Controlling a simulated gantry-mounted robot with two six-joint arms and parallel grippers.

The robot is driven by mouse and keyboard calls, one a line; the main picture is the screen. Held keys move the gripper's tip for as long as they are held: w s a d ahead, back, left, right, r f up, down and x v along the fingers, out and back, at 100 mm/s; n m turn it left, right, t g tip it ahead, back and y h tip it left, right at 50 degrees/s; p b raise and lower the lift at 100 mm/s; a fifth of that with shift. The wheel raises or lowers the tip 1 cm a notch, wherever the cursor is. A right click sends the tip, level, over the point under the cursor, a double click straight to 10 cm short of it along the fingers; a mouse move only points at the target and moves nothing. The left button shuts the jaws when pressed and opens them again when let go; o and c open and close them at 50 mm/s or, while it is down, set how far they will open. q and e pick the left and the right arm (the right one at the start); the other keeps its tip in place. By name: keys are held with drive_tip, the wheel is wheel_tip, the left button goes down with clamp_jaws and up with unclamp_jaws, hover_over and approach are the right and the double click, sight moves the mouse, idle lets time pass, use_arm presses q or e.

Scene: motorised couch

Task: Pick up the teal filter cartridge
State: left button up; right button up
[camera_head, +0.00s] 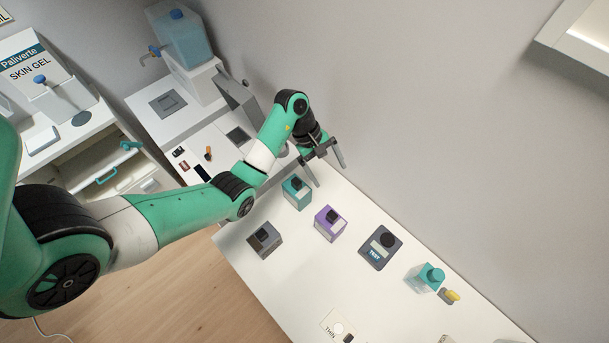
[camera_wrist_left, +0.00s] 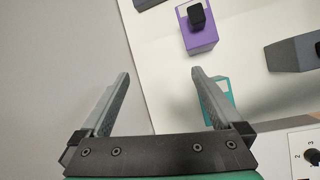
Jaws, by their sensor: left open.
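The teal filter cartridge (camera_head: 296,193) is a small box with a black cap, standing upright on the white worktop. In the left wrist view the teal cartridge (camera_wrist_left: 223,88) is partly hidden behind the right-hand finger. My left gripper (camera_head: 331,177) is open and empty. In the head view it hangs to the right of the teal cartridge, apart from it. In the left wrist view the space between the fingers (camera_wrist_left: 160,73) shows only worktop and wall. My right gripper is not in view.
A purple cartridge (camera_head: 330,224) and a grey cartridge (camera_head: 265,240) stand close to the teal one. The wall (camera_head: 420,130) rises behind. A water dispenser (camera_head: 182,40) stands at the back left.

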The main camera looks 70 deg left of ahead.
sight(295, 179)
use_arm(q)
drive_tip(key=s+a+n+g+p, duration=0.2)
drive_tip(key=s+a+n+p, duration=0.1)
drive_tip(key=s+a, duration=0.55)
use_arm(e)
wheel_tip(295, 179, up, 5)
use_arm(q)
drive_tip(key=b+x, duration=0.4)
drive_tip(key=x, duration=0.1)
drive_tip(key=s+b+x, duration=0.1)
drive_tip(key=b+x, duration=0.1)
drive_tip(key=shift+d+f, duration=0.15)
drive_tip(key=shift+d, duration=0.4)
drive_tip(key=shift+d+f+b, duration=0.1)
drive_tip(key=shift+d+b, duration=0.05)
drive_tip(key=shift+b, duration=0.15)
drive_tip(key=b+x, duration=0.3)
drive_tip(key=x, duration=0.2)
drive_tip(key=shift+w+y, duration=0.1)
drive_tip(key=shift+y, duration=0.2)
clamp_jaws()
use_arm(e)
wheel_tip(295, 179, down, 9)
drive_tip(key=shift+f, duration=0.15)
